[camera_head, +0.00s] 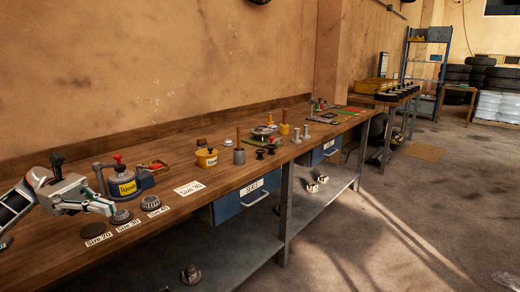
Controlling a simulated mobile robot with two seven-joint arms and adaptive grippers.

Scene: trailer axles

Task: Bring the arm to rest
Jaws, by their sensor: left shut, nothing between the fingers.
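My left gripper (102,206) is at the left of the head view, low over the near end of the wooden workbench (215,185). It is shut, with nothing seen between its fingers. Its fingertips point right, close to a dark round part (121,216) by the "Size 30" label. I cannot tell whether they touch it. My left arm (15,205) comes in from the left edge. My right gripper is not in this view.
Behind the gripper stands a yellow-labelled pot (122,185). Another yellow can (206,158) and a grey cylinder (239,156) stand further right. A blue drawer (247,197) hangs under the bench, above a lower shelf (235,250). The floor (400,220) at right is mostly clear.

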